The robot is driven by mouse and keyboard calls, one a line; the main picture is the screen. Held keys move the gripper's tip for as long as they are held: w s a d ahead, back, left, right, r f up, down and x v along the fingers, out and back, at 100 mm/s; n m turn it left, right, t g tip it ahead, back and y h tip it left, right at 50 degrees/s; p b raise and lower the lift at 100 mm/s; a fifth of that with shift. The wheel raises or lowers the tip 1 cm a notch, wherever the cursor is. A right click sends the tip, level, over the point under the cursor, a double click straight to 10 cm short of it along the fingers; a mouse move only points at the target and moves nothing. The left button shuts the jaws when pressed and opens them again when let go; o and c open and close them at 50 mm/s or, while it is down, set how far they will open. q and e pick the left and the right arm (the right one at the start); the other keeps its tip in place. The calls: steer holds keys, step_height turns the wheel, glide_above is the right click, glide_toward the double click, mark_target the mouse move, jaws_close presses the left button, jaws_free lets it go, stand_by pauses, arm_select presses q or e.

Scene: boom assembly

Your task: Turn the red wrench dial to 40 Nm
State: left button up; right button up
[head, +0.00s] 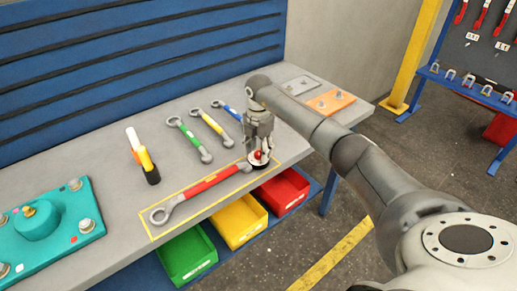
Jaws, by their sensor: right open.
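The red wrench (210,182) lies on the grey workbench inside a yellow outlined rectangle. Its grey ring end is at the left, and its other end runs under my right gripper. A small red knob (258,155) on a round dark and white base, which looks like the dial, is at the wrench's right end. My right gripper (259,152) points down over this knob, open, with its fingertips beside it. I cannot tell whether the fingers touch the knob. The dial's scale is too small to read. My left gripper is not in view.
Green (190,140), yellow (212,127) and blue (231,112) wrenches lie behind. An orange plate (331,101) lies right. Green (187,256), yellow (239,222) and red (284,192) bins sit below the bench edge.

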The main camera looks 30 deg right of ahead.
steer(key=shift+f, duration=0.4)
steer(key=c, duration=1)
jaws_close()
steer(key=shift+n, duration=0.4)
steer(key=n+b, duration=0.2)
steer(key=n, duration=0.3)
steer(key=n+b, duration=0.1)
steer(key=n, duration=0.5)
steer(key=shift+r+b, duration=0.1)
steer(key=shift+b, duration=0.2)
